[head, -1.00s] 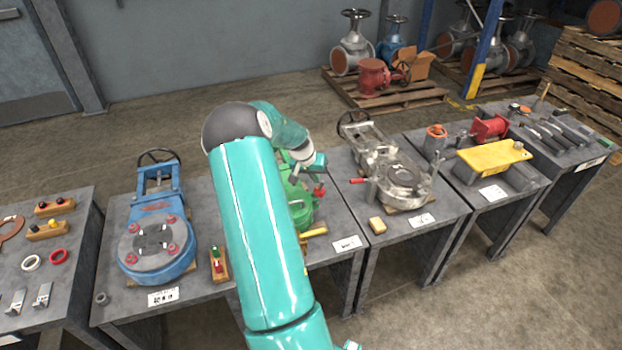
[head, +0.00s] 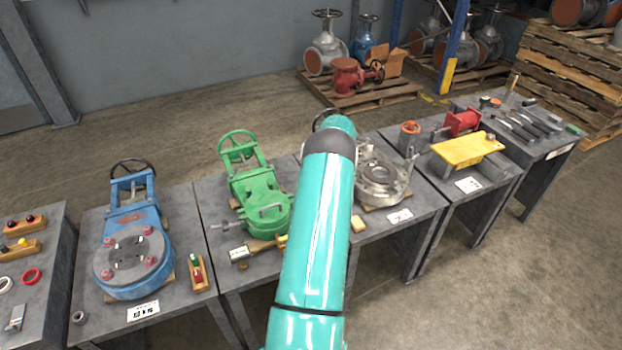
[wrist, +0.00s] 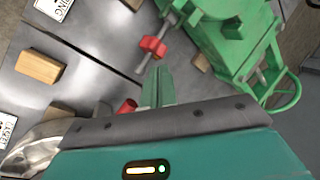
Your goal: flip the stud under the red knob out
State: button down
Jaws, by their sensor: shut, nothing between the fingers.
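The red knob (wrist: 152,46) shows in the wrist view on a grey stud (wrist: 170,19) beside the green valve (wrist: 215,40). In the head view the green valve (head: 262,200) stands on the table left of my arm, and my arm hides its right side and the knob. My gripper (wrist: 159,70) is shut and empty. Its fingertips appear just below the red knob in the wrist picture; I cannot tell whether they touch. The gripper is hidden in the head view.
A silver valve (head: 383,182) stands on the table to the right, partly behind my arm. A wooden block (wrist: 39,66) lies on that table. Another red piece (wrist: 127,106) is close to my gripper. A blue valve (head: 133,255) stands to the left.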

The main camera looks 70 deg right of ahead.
jog(key=shift+s+d+f, duration=0.2)
jog(key=shift+d+f, duration=0.05)
jog(key=shift+f, duration=0.1)
dwell(0.5)
